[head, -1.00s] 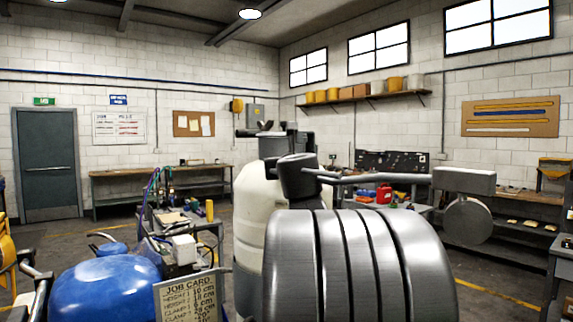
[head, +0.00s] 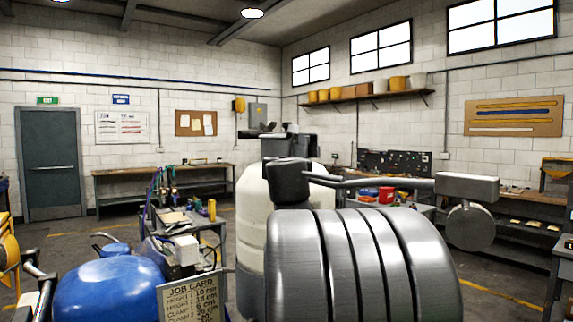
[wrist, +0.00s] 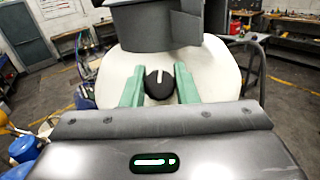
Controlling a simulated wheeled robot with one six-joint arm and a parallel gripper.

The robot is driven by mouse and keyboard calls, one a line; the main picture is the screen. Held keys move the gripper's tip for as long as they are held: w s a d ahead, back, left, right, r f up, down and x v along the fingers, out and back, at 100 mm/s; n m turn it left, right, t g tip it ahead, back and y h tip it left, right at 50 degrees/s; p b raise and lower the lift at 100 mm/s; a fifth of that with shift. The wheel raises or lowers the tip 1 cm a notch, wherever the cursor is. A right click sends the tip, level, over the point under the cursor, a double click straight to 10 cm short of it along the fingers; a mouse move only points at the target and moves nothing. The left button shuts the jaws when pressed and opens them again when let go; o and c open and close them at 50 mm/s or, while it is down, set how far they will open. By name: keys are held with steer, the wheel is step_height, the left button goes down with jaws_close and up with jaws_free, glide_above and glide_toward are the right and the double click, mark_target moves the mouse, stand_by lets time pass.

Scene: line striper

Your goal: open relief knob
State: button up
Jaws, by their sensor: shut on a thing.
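The relief knob (wrist: 158,88) is a round black knob with a pale pointer line on its face. In the wrist view it sits in front of the cream-white tank (wrist: 125,62), its pointer line close to upright in the picture. My gripper (wrist: 160,72) has two green fingers, one on each side of the knob, and is shut on it. In the head view the cream tank (head: 250,220) stands at the middle, partly behind my grey arm. The knob and the fingers are hidden there.
A blue rounded tank (head: 110,290) and a job card (head: 188,298) stand at the lower left. A dark grey container (wrist: 155,25) sits above the knob in the wrist view. Workbenches (head: 150,172) line the walls. Open floor lies toward the door (head: 50,160).

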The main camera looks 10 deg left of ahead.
steer(key=m+h+p, duration=0.1)
steer(key=m+h, duration=0.1)
steer(key=m, duration=0.1)
steer(key=m+h, duration=0.2)
steer(key=m, duration=0.1)
steer(key=shift+a+r+h+p, duration=0.1)
steer(key=shift+h+p, duration=0.25)
steer(key=shift+h, duration=0.05)
steer(key=m+g+h+p, duration=0.1)
steer(key=m+h, duration=0.1)
steer(key=m, duration=0.1)
steer(key=m+g+h+p, duration=0.1)
steer(key=m, duration=0.2)
steer(key=shift+h+p, duration=0.35)
steer(key=shift+h, duration=0.05)
steer(key=m+g+p, duration=0.1)
steer(key=m, duration=0.1)
steer(key=m+g+h+p, duration=0.1)
steer(key=m, duration=0.1)
steer(key=shift+g+h, duration=0.3)
steer(key=shift+g, duration=0.1)
steer(key=shift+m+g+h+p, duration=0.4)
steer(key=shift+m+g, duration=0.6)
steer(key=shift+m, duration=0.8)
steer(key=o, duration=1)
steer(key=shift+d, duration=0.2)
steer(key=shift+s, duration=0.1)
